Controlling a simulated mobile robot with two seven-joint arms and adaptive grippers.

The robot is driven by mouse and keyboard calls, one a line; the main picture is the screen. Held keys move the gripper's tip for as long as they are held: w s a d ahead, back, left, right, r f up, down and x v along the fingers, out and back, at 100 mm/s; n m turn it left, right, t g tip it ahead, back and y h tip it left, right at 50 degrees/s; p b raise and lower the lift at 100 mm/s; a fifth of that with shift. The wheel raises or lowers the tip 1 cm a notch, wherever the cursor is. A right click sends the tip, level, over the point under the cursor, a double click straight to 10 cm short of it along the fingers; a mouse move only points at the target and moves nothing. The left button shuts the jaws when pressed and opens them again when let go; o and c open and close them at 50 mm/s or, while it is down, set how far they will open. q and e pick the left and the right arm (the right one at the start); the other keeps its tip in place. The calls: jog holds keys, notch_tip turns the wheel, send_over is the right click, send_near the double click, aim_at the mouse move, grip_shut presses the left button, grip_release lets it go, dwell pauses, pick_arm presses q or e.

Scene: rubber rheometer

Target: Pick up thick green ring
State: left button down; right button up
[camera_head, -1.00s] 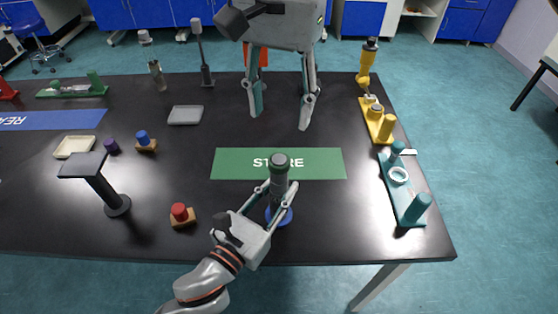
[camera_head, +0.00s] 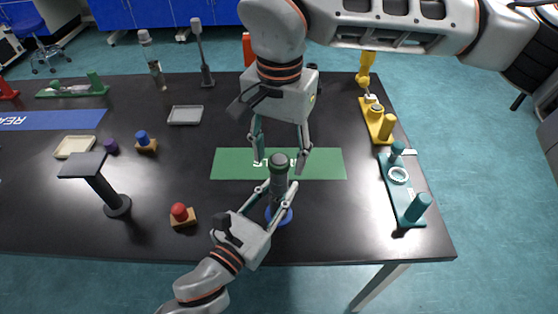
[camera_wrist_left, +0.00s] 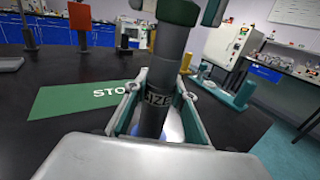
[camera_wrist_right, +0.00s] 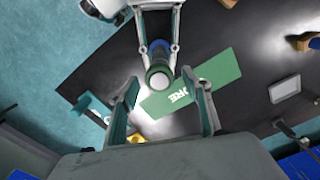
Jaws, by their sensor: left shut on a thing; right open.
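The thick green ring (camera_wrist_left: 178,12) is a dark green band around the top of an upright grey cylinder (camera_wrist_left: 158,95). The cylinder stands on a round blue base (camera_head: 280,216) near the table's front edge. In the right wrist view the green ring (camera_wrist_right: 158,74) shows from above, around the cylinder's end. My left gripper (camera_head: 277,190) is shut on the cylinder's body, below the ring. My right gripper (camera_head: 281,160) is open and empty. In the right wrist view its fingers (camera_wrist_right: 160,80) are on either side of the cylinder's top, apart from the ring.
A green STORE mat (camera_head: 325,164) lies behind the cylinder. A teal rack (camera_head: 401,190) with a white ring and a yellow rack (camera_head: 374,120) stand at the right. A red button (camera_head: 181,213) and a black stand (camera_head: 100,188) are at the left.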

aim_at(279, 158)
jog(key=c, duration=0.8)
notch_tip(279, 158, up, 15)
dwell(0.9)
dwell(0.3)
pick_arm(q)
jog(key=c, duration=1.6)
grip_release()
